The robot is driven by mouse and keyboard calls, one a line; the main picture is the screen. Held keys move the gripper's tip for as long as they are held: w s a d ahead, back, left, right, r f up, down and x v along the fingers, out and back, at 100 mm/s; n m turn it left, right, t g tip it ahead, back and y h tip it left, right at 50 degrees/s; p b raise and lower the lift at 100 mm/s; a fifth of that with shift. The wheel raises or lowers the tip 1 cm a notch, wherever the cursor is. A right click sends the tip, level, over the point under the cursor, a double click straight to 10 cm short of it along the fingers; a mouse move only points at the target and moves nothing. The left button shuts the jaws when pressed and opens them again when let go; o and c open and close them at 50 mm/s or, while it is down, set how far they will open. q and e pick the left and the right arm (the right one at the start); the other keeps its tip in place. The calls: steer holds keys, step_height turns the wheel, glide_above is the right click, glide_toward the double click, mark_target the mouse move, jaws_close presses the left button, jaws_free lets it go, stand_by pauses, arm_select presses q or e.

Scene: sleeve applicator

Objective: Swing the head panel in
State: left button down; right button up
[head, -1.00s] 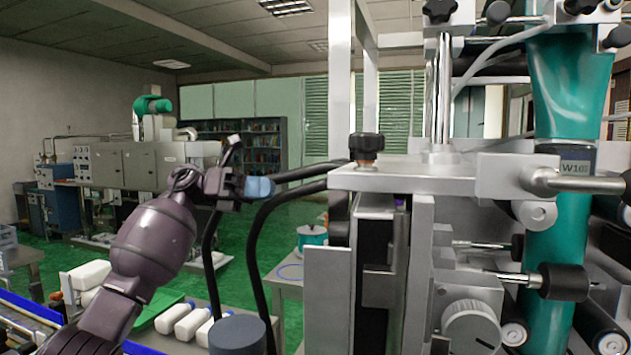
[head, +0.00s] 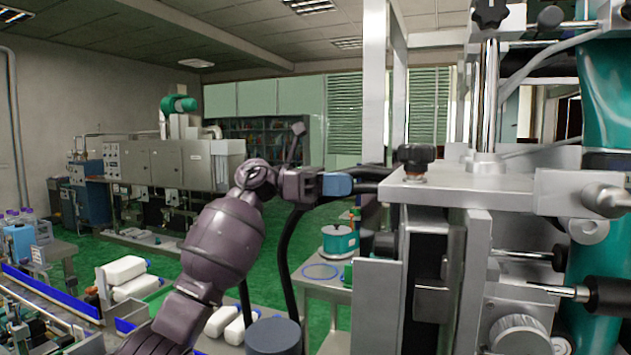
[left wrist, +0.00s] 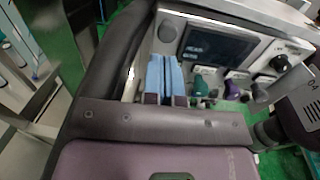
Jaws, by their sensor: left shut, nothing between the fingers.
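My left gripper (head: 345,184) is shut and empty, with its blue fingertips pointing right, left of the applicator machine (head: 450,192) in the head view. In that view the tips overlap black curved tubes (head: 287,265); I cannot tell whether they touch. In the left wrist view the blue fingers (left wrist: 166,76) lie together in front of a grey control panel (left wrist: 205,30) with a dark screen (left wrist: 215,48) and several knobs. I take it for the head panel. I cannot make out its face in the head view. My right gripper is not in view.
A black knob (head: 416,157) stands on the machine's top plate. White bottles (head: 128,272) are at the lower left by a blue-edged conveyor (head: 60,292). A side table (head: 318,284) carries a teal reel (head: 338,240). Open green floor lies behind.

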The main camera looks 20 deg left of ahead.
arm_select(q)
steer(key=d, duration=0.5)
steer(key=shift+w+p, duration=0.3)
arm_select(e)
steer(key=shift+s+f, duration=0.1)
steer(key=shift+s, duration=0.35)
arm_select(q)
steer(key=d+g+b, duration=0.1)
steer(key=w+d+m+b, duration=0.1)
steer(key=d+g, duration=0.1)
steer(key=shift+w+d+f+m+g+b, duration=0.1)
steer(key=shift+w+d+m+g+b, duration=0.2)
steer(key=shift+d+b, duration=0.1)
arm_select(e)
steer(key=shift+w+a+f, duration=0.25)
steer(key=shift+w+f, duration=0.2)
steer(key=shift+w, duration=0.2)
arm_select(q)
steer(key=shift+s, duration=0.1)
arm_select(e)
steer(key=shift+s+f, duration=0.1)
